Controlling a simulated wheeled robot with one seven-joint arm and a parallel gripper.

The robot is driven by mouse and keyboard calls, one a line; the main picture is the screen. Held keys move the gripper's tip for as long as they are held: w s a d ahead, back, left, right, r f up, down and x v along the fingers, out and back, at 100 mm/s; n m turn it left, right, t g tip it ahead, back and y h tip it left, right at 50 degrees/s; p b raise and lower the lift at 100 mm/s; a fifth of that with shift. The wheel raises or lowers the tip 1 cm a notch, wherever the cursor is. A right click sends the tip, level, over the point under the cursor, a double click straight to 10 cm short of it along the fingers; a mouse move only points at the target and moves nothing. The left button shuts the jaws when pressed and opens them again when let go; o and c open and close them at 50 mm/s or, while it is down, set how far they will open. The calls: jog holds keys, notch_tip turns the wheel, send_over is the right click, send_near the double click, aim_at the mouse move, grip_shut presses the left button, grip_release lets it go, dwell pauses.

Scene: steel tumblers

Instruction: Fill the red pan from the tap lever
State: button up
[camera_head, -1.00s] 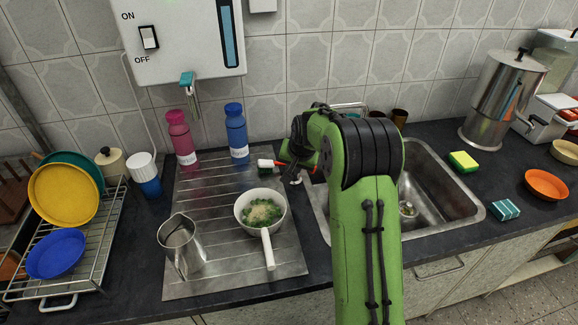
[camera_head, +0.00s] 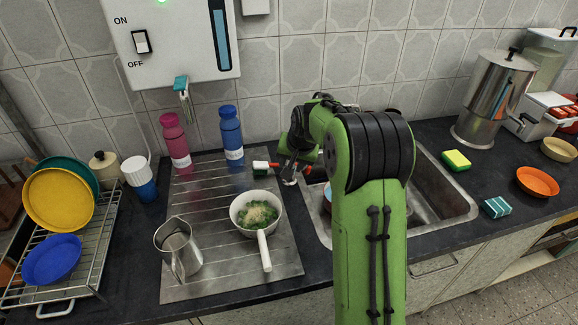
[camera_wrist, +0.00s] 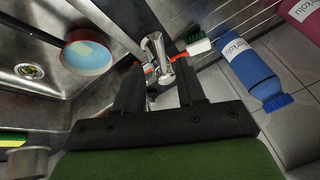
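The red pan (camera_wrist: 85,58) lies in the sink, left of the tap in the wrist view. It is red outside and pale blue inside, with a lighter patch; I cannot tell if that is water. In the head view only a sliver of it (camera_head: 327,197) shows beside my arm. The chrome tap (camera_wrist: 155,46) stands between and just beyond the fingertips of my gripper (camera_wrist: 160,75). The fingers are apart. I cannot tell whether one touches the lever. In the head view my gripper (camera_head: 296,170) is at the sink's back left, partly hidden by my arm.
A white brush (camera_wrist: 198,46) with a red handle lies close behind the tap. Blue (camera_head: 231,137) and pink (camera_head: 175,143) bottles stand at the wall. A white pan with food (camera_head: 256,212) and a steel jug (camera_head: 178,248) stand on the drainboard (camera_head: 215,275). The sink (camera_head: 448,205) lies right.

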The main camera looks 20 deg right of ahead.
jog(key=p+v, duration=0.2)
jog(key=v, duration=0.9)
jog(key=shift+r, duration=0.15)
jog(key=shift+s, duration=0.15)
jog(key=s+a+r+n+p, duration=0.1)
jog(key=s+a+r+n, duration=0.1)
jog(key=s+a+r, duration=0.3)
jog(key=s+a+r+n+p, duration=0.1)
jog(key=s+a+r, duration=0.1)
jog(key=s+a, duration=0.35)
jog(key=s+a+f+n+p, duration=0.1)
jog(key=s+a+n, duration=0.1)
jog(key=s, duration=1.6)
jog(key=shift+f+n+p, duration=0.3)
jog(key=shift+n, duration=0.6)
